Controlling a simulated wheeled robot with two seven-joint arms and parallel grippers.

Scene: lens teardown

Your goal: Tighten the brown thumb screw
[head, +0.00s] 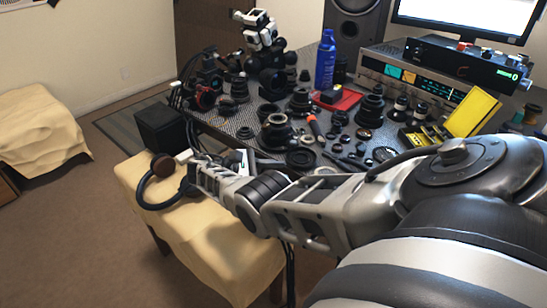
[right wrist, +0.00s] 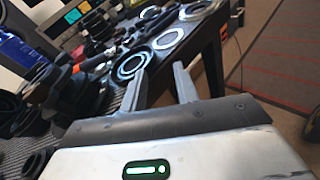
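I cannot pick out a brown thumb screw in either view; any small screw is too small to tell or hidden among the dark lens parts. Ring-shaped lens parts (right wrist: 130,66) lie just beyond the fingertips. My left gripper is not seen.
The workbench (head: 245,122) is crowded with dark lens parts, a blue spray can (head: 325,60), a red tray (head: 345,100) and a yellow box (head: 472,112).

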